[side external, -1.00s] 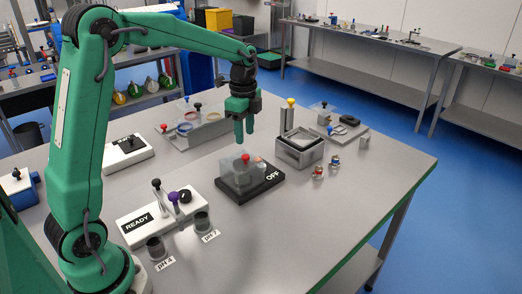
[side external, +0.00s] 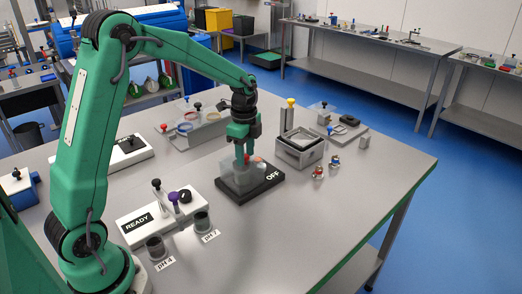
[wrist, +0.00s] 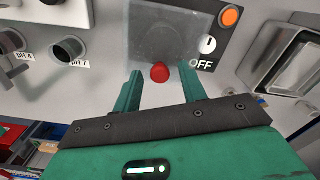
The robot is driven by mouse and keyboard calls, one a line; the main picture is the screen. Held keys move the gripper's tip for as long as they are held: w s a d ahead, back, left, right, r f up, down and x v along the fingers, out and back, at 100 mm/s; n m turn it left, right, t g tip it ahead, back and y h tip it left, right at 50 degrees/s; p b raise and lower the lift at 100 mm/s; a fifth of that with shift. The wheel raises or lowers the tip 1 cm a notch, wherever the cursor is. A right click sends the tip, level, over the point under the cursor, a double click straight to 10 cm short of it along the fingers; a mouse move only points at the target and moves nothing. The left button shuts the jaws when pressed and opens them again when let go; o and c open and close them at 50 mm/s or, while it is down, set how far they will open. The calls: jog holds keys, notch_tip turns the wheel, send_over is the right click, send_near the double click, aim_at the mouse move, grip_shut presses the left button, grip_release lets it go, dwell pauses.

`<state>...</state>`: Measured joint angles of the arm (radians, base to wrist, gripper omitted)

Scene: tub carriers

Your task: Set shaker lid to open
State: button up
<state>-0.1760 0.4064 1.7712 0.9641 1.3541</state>
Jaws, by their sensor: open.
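The shaker is a black base (side external: 265,182) marked OFF, with a clear grey box-shaped lid (side external: 237,180) sitting down over it. A red knob (wrist: 160,72) is on the lid. My gripper (side external: 243,155) points down at the top of the lid in the side view, its fingers partly covering the knob there. In the wrist view my gripper (wrist: 159,72) is open, with one finger on each side of the red knob and gaps showing. Contact with the knob cannot be told. The wrist view also shows an orange button (wrist: 229,17) and a white dial on the base.
A metal box (side external: 299,152) with a yellow-topped post stands right of the shaker. A white READY unit (side external: 140,222) and two dark cups marked pH are in front left. A metal rack (side external: 195,130) is behind. The right front of the table is clear.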

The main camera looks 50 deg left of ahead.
grip_shut()
jog(key=a, duration=1)
jog(key=shift+a, duration=0.3)
jog(key=shift+r, duration=0.1)
grip_release()
notch_tip(320, 180, up, 8)
dwell(0.3)
